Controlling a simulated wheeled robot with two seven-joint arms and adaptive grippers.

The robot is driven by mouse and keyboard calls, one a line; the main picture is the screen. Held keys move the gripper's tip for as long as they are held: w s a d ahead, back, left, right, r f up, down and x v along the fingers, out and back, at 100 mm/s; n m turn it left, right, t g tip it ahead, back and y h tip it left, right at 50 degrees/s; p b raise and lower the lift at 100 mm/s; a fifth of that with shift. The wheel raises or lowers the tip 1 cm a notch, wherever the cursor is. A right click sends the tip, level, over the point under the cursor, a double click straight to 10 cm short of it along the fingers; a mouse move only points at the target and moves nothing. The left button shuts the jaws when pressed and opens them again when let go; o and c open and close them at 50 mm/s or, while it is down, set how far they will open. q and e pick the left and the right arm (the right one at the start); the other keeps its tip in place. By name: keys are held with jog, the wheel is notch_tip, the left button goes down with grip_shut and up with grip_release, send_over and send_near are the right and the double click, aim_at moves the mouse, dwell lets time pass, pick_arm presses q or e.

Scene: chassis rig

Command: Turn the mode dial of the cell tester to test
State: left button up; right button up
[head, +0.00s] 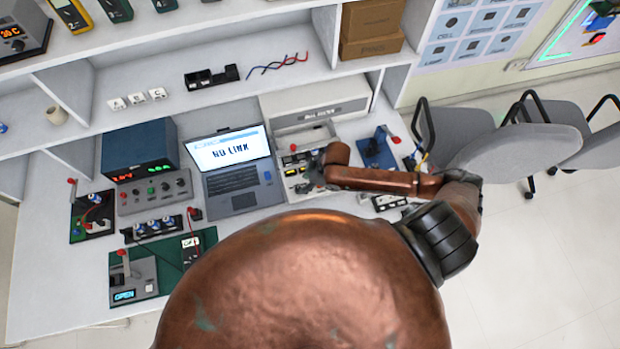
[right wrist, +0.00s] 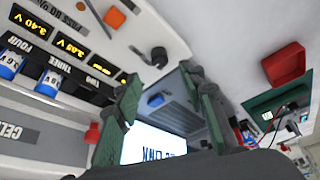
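The cell tester (head: 318,104) is the pale machine to the right of the laptop in the head view. Its panel fills the upper left of the right wrist view (right wrist: 70,22), with voltage readouts, numbered cell slots and an orange button. A small dark dial (right wrist: 157,57) sticks out of the panel; its setting cannot be read. My right gripper (right wrist: 158,78) is open, its green fingers on either side of the dial in that picture; contact does not show. In the head view the right gripper (head: 314,182) is small and dark over the tester's front. My left gripper is out of view.
The laptop (head: 231,165) reads NO LINK. A blue power supply (head: 138,150) and a grey control box (head: 153,192) stand farther left. A blue fixture with a red-tipped lever (head: 378,150) is right of the tester. A shelf (head: 215,92) runs above the bench.

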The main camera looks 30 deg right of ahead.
jog(key=shift+v, duration=2.5)
jog(key=shift+r, duration=0.15)
